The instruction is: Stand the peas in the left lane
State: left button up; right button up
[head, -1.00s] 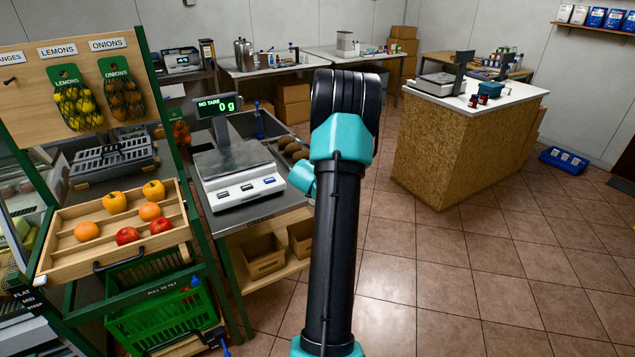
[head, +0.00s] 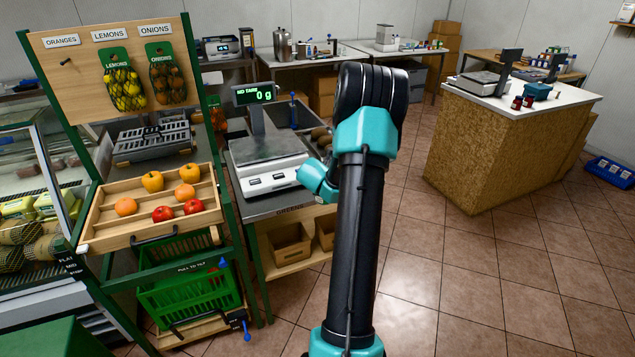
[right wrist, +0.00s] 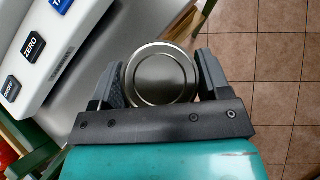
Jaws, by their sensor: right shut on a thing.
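A round can (right wrist: 160,75) with a bare metal lid is between the fingers of my right gripper (right wrist: 160,82), which is shut on it in the right wrist view. Only the lid shows, so I cannot read a label to tell whether it is the peas. In the head view my right arm stands in the middle and its fingers and the can are hidden. I cannot make out a marked left lane in either view. My left gripper is in neither view.
A white scale (head: 268,165) stands on the steel counter just left of my arm. A slatted wooden fruit tray (head: 98,232) and a green basket (head: 190,295) are further left. A wood-sided counter (head: 485,155) stands at right. Open tiled floor lies between.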

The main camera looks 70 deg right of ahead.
jog(key=w+a+n+t+y, duration=0.2)
jog(key=w+a+n+t, duration=0.35)
jog(key=w+a, duration=2)
jog(key=w+a+r+n+y, duration=0.1)
jog(key=w+a+n, duration=0.1)
jog(key=a, duration=0.9)
jog(key=w+a+r+n+t+y, duration=0.1)
jog(key=w+a+n+y, duration=0.1)
jog(key=a, duration=1)
jog(key=w+a+r+n+t+y, duration=0.1)
jog(key=w+a+n, duration=0.2)
jog(key=a, duration=0.8)
jog(key=shift+a+n, duration=0.3)
jog(key=shift+n, duration=0.15)
jog(key=shift+w+a, duration=0.1)
jog(key=shift+w, duration=0.05)
